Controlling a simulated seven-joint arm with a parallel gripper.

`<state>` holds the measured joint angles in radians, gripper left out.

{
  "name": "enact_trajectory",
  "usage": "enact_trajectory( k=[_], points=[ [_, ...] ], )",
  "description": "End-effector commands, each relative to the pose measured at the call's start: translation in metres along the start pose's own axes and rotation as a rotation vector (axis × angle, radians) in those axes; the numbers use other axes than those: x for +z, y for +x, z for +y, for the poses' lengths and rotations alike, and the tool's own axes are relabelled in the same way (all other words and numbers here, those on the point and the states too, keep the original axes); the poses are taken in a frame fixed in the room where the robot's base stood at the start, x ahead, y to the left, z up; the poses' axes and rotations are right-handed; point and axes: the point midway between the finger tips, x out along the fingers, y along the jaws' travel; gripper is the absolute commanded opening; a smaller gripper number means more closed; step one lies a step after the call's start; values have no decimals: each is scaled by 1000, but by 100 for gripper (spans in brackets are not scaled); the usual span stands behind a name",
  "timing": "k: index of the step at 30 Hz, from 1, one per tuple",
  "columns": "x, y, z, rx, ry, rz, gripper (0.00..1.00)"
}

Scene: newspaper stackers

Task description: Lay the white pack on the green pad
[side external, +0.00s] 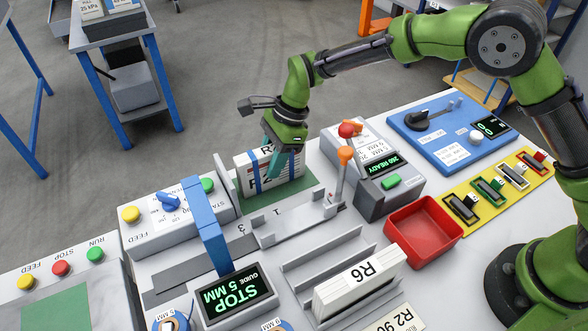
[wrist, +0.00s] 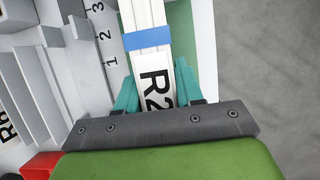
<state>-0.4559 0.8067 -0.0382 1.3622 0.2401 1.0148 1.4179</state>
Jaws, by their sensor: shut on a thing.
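The white pack (side external: 246,174) with blue straps and an R2 label is upright on its edge, at the green pad (side external: 303,189). In the wrist view the pack (wrist: 147,60) runs away from me between my teal fingers, with a blue strap across it. The green pad (wrist: 179,32) shows beside the pack there. I cannot tell whether the pack's lower edge touches the pad.
A scale marked 1 to 3 (wrist: 105,40) runs beside the pad. A blue arch (side external: 207,228) and a lever with an orange knob (side external: 345,154) stand close by. Another white pack, R6 (side external: 362,283), stands in a grey rack. A red tray (side external: 423,231) lies to the right.

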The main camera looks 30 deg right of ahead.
Motion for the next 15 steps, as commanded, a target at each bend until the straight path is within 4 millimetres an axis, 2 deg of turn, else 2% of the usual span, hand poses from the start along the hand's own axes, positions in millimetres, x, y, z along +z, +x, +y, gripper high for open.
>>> enact_trajectory(
  k=[1,6,15],
  points=[
    [0,0,0,-1,-1,-1,39],
    [0,0,0,-1,-1,-1,65],
    [-1,0,0,1,0,1,66]
  ],
)
